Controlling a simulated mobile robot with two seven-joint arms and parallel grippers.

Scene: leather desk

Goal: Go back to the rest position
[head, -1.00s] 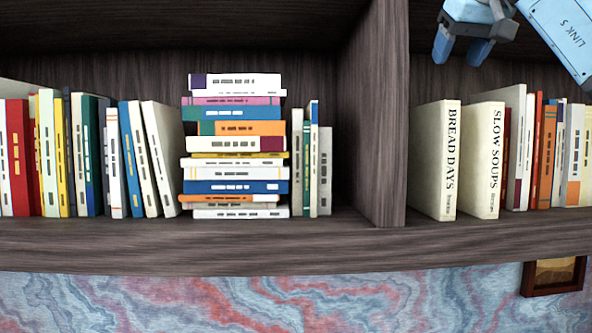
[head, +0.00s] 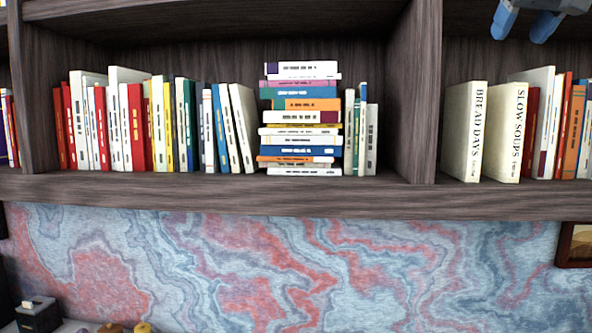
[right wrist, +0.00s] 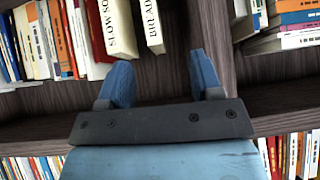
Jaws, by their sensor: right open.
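My right gripper (head: 527,20) shows at the top right edge of the head view, in front of the right shelf section. It is open and empty; its two blue fingers also show spread apart in the right wrist view (right wrist: 160,80). The book Bread Days (head: 463,130) and the book Slow Soups (head: 505,132) stand upright side by side on the right section of the shelf, below the gripper. They also appear upside down in the right wrist view, beyond the fingers, with no contact visible. My left gripper is not in view.
The shelf board (head: 230,194) carries a row of upright books and a flat stack of books (head: 300,117) left of the divider (head: 424,100). More books stand right of Slow Soups. A framed picture (head: 577,245) hangs below. A dark box (head: 38,314) is at the lower left.

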